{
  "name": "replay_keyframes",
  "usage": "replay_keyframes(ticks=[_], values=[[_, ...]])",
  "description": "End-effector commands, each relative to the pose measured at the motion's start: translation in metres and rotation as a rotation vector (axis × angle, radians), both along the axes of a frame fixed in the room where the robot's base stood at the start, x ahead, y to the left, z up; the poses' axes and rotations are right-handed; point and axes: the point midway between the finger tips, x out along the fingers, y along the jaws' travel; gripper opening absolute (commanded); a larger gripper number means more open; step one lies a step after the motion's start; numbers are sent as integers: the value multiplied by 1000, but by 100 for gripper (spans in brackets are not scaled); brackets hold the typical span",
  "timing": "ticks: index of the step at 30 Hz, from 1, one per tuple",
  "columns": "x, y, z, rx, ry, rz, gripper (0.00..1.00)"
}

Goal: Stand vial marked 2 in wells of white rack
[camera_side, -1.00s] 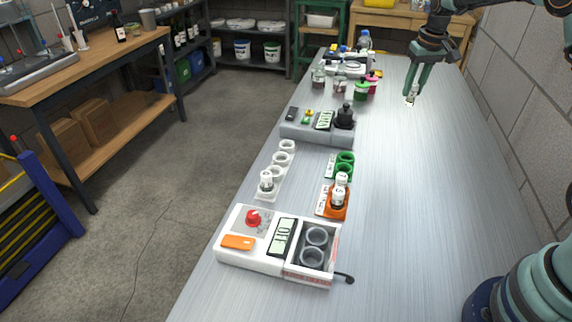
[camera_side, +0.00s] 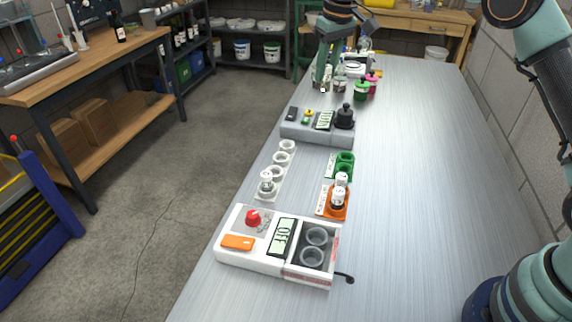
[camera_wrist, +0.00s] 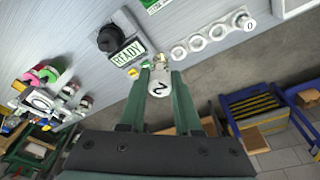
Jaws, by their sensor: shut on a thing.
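My gripper (camera_wrist: 160,85) is shut on a white-capped vial marked 2 (camera_wrist: 158,88), held between the fingertips. In the side view my gripper (camera_side: 323,84) is above the far left part of the bench, beyond the grey device and left of several jars; the vial is barely visible there. The white rack (camera_side: 266,197) stands near the bench's left edge, with a row of round wells. Its nearest well holds a white-capped vial (camera_side: 266,181); the others look empty. In the wrist view the rack's wells (camera_wrist: 197,43) are beyond the vial, and the standing vial (camera_wrist: 240,17) reads 0.
The grey device (camera_side: 290,129) with a black knob stands behind the white rack. An orange rack (camera_side: 325,214) with two vials and a green rack (camera_side: 332,172) stand to its right. A white device (camera_side: 230,256) is in front. The bench's right side is clear.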

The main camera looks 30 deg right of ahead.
Motion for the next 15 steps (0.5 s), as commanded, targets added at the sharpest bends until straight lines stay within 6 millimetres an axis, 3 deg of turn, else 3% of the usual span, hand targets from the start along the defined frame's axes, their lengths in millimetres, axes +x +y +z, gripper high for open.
replay_keyframes(ticks=[1, 6, 10, 15], values=[[0, 28, 0, 0, 1, 48, 0], [-4, 97, 1, 1, 1, 163, 0], [-10, 129, 1, 1, 1, 219, 0], [-14, 148, -2, 1, 2, 249, 0]])
